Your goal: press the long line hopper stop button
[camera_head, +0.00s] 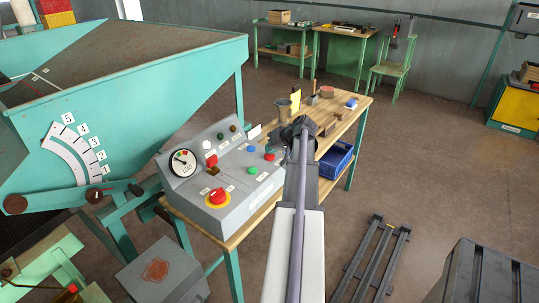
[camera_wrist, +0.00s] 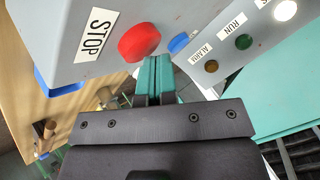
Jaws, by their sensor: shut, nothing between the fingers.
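The grey control box (camera_head: 232,178) stands on the wooden bench. A red button (camera_head: 270,156) sits near its right end; in the wrist view a red button (camera_wrist: 139,42) has a white STOP label (camera_wrist: 96,36) beside it. I cannot read a label naming the long line hopper. My gripper (camera_wrist: 156,62) is shut and empty, its teal fingertips close beside the red button's lower right edge. I cannot tell whether they touch it. In the head view my gripper (camera_head: 287,133) is partly hidden by my arm, above the box's right end.
A blue button (camera_wrist: 178,42) is close by the fingertips. ALARM and RUN lamps (camera_wrist: 243,41) are on the adjoining panel. The box also bears a red mushroom button (camera_head: 218,196) and a gauge (camera_head: 183,162). A metal cup (camera_head: 283,109) and blue bin (camera_head: 336,160) are nearby.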

